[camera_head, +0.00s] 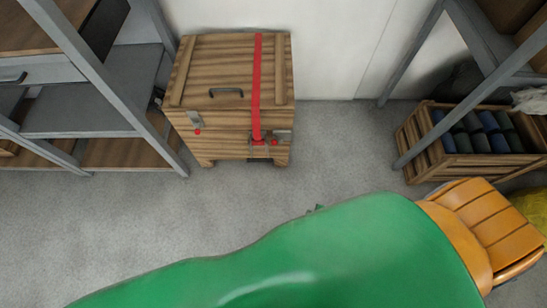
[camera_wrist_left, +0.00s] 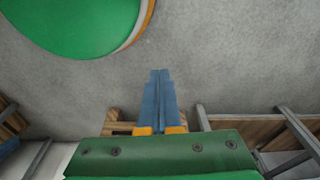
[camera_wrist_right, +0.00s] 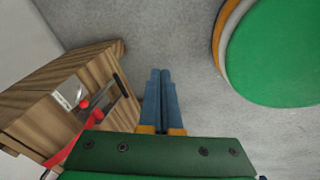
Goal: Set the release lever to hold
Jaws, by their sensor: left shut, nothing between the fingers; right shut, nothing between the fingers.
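A wooden crate (camera_head: 240,85) with a red strap (camera_head: 256,85) over its lid stands against the wall. Which part is the release lever is too small to tell. In the right wrist view the crate (camera_wrist_right: 65,85) lies left of my right gripper (camera_wrist_right: 161,72), which is shut, empty and apart from it. My left gripper (camera_wrist_left: 159,72) is shut and empty above the floor. Neither gripper shows in the head view.
A grey shelf unit (camera_head: 85,100) stands left of the crate. At right, a wooden box (camera_head: 480,162) with several dark rolls sits under another rack (camera_head: 425,40). Grey floor (camera_head: 330,150) lies clear in front of the crate. My green body fills the lower head view.

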